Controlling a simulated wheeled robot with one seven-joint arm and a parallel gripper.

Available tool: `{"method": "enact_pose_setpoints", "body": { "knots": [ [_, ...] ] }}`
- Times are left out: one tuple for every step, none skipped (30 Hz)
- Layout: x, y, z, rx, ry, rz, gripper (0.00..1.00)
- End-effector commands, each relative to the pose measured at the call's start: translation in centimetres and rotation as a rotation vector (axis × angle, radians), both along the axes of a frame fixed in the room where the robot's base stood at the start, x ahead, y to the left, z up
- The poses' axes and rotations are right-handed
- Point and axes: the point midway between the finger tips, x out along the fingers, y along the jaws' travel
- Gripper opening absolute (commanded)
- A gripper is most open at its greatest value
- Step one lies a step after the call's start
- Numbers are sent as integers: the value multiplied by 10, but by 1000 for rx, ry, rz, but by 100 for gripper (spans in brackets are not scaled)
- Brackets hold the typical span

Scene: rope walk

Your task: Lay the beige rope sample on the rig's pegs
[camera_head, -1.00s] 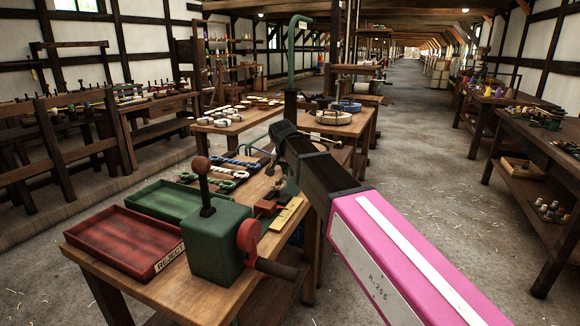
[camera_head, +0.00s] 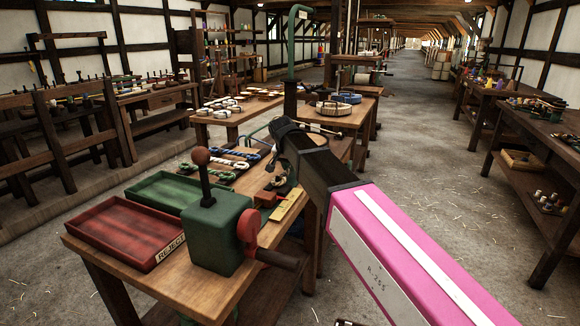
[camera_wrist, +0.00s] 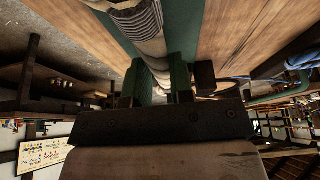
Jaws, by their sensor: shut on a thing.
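My gripper (camera_wrist: 160,85) is shut on the beige rope sample (camera_wrist: 152,47), a pale length with a grey ribbed band, in the wrist view. The sample runs up out of the top of that view, with green surfaces on both sides of it. In the head view my gripper is small and dark at the far end of my arm, over the work table (camera_head: 180,290), and the held sample is hard to make out. I cannot make out the rig's pegs.
A red tray labelled REJECT (camera_head: 122,238), a green tray (camera_head: 170,190) and a green crank machine (camera_head: 215,240) with an upright lever stand on the near table. Blue-white, white and green rope samples (camera_head: 232,163) lie behind. A yellow plate (camera_head: 288,207) lies right.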

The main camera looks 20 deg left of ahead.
Motion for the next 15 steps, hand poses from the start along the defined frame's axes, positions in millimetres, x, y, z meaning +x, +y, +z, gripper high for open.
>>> {"method": "enact_pose_setpoints", "body": {
  "knots": [
    [0, 0, 0, 0, 0, 0, 0],
    [0, 0, -1, 0, 0, 0, 0],
    [0, 0, -1, 0, 0, 0, 0],
    [0, 0, -2, 0, 0, 0, 0],
    [0, 0, -2, 0, 0, 0, 0],
    [0, 0, -3, 0, 0, 0, 0],
    [0, 0, -3, 0, 0, 0, 0],
    [0, 0, -3, 0, 0, 0, 0],
    [0, 0, -4, 0, 0, 0, 0],
    [0, 0, -4, 0, 0, 0, 0],
    [0, 0, -5, 0, 0, 0, 0],
    [0, 0, -5, 0, 0, 0, 0],
    [0, 0, -6, 0, 0, 0, 0],
    [0, 0, -6, 0, 0, 0, 0],
    [0, 0, -7, 0, 0, 0, 0]
  ]
}}
